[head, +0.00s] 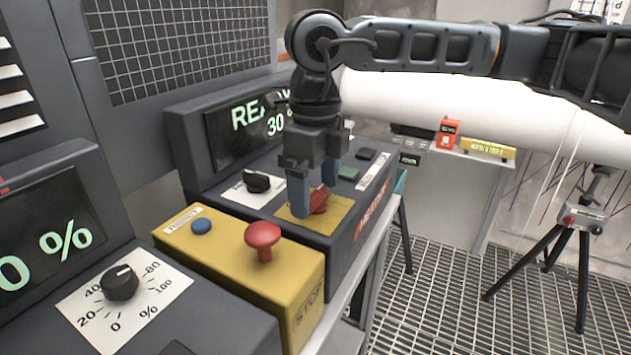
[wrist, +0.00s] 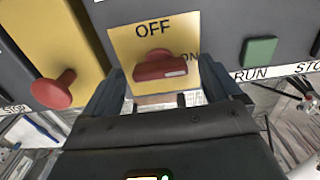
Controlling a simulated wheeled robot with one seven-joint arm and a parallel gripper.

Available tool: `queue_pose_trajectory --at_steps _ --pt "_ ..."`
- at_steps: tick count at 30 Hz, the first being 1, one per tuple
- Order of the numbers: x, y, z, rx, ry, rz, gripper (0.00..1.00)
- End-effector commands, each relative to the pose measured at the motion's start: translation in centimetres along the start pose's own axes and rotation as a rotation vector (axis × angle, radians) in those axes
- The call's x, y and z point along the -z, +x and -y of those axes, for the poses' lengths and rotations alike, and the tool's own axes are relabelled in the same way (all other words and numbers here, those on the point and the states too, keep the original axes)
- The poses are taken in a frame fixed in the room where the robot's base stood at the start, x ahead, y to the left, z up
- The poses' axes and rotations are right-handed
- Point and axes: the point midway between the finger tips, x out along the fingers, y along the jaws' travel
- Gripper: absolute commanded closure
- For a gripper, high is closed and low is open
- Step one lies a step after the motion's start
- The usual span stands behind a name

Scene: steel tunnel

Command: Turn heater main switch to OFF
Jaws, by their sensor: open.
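The heater main switch (wrist: 160,68) is a red rotary handle on a yellow plate (wrist: 122,45) marked OFF and ON. In the wrist view its bar lies nearly level, with its white-marked end at the right by ON. In the head view the red switch (head: 319,200) is partly hidden by my gripper (head: 315,202). My gripper is open, pointing down, with one blue-grey finger on each side of the handle. I cannot tell whether either finger touches it.
A yellow box with a red mushroom STOP button (head: 262,238) and a blue button (head: 201,226) stands just left. A black knob (head: 257,182) and a green RUN button (head: 348,173) share the heater panel. A tripod (head: 570,240) stands right on open grating.

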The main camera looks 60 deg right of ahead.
Motion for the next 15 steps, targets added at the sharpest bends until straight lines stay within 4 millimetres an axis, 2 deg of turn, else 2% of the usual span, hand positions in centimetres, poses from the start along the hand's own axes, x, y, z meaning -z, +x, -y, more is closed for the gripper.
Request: queue_pose_trajectory --at_steps 6,15 --pt "-0.01 0.01 -0.01 0.0 0.0 0.0 0.1" --pt "-0.01 -0.01 -0.01 0.0 0.0 0.0 0.39"
